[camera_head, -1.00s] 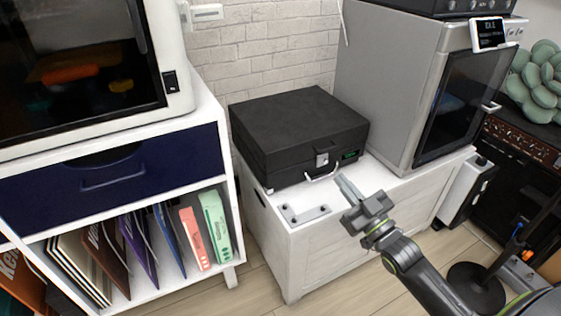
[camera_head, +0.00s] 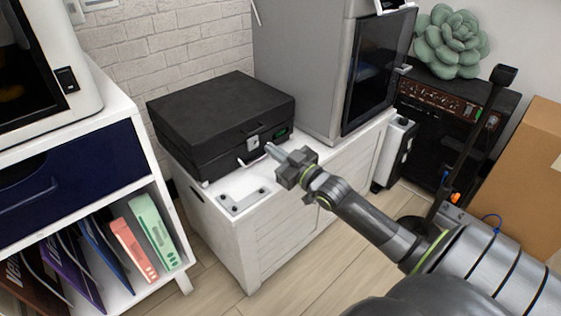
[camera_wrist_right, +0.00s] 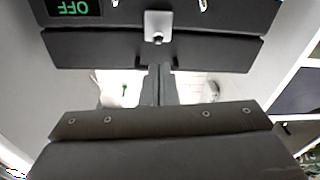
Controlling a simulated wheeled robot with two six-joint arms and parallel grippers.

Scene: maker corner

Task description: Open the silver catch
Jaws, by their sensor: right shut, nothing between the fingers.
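The silver catch (camera_head: 253,142) sits on the front face of a closed black case (camera_head: 225,112), left of a small green display (camera_head: 281,134). In the right wrist view the catch (camera_wrist_right: 158,26) is a pale plate with a round knob, and the display (camera_wrist_right: 73,8) reads OFF upside down. My right gripper (camera_head: 271,150) is shut and empty, just in front of the case. Its fingertips (camera_wrist_right: 159,70) point at the catch, close below it in the wrist view; I cannot tell whether they touch. My left gripper is not in view.
The case stands on a white cabinet (camera_head: 262,212). A grey machine (camera_head: 300,75) stands close on the right. A white shelf (camera_head: 171,228) is on the left.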

